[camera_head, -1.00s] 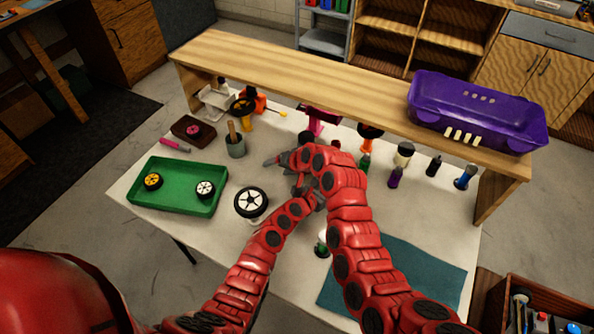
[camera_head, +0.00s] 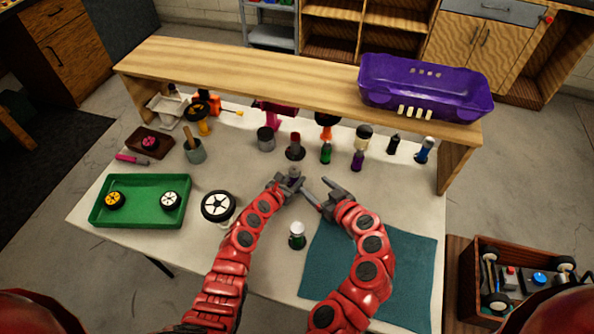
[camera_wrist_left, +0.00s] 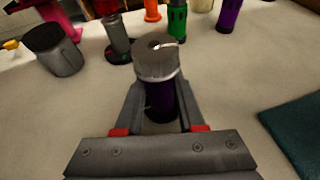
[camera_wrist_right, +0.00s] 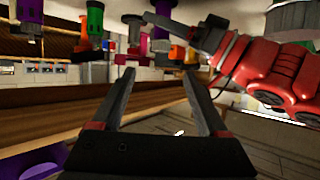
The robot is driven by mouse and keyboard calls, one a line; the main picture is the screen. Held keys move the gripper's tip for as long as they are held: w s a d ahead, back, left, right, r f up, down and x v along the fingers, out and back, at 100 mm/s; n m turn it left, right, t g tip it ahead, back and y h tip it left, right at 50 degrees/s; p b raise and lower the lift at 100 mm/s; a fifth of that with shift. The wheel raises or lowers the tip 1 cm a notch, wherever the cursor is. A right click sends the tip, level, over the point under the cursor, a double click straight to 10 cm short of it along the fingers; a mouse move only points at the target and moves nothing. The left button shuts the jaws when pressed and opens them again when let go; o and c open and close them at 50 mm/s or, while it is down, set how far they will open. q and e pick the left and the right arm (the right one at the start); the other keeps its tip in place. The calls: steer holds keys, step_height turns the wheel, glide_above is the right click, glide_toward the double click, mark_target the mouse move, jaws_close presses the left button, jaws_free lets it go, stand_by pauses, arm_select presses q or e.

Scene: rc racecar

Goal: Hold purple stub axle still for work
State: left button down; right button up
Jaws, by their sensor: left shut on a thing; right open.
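A purple stub axle (camera_wrist_left: 160,104) with a grey cylindrical top (camera_wrist_left: 155,58) stands upright between the fingers of my left gripper (camera_wrist_left: 160,122) in the left wrist view. The left gripper (camera_head: 290,183) is shut on it over the middle of the table, and its grey top shows in the head view (camera_head: 293,172). My right gripper (camera_head: 325,196) is open just to the right, apart from the axle. In the right wrist view the right gripper (camera_wrist_right: 158,90) has nothing between its spread fingers.
A row of coloured parts, including a green one (camera_head: 326,153) and another purple one (camera_head: 358,160), stands behind the grippers. A wooden shelf (camera_head: 250,82) holds a purple car body (camera_head: 425,88). A green tray (camera_head: 140,212), a wheel (camera_head: 217,206) and a teal mat (camera_head: 400,265) lie around.

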mark_target(295, 170)
steer(key=x, duration=1.1)
steer(key=shift+w+a+f, duration=0.15)
steer(key=shift+w+a, duration=0.1)
steer(key=shift+a, duration=0.05)
steer(key=shift+c, duration=0.2)
jaws_close()
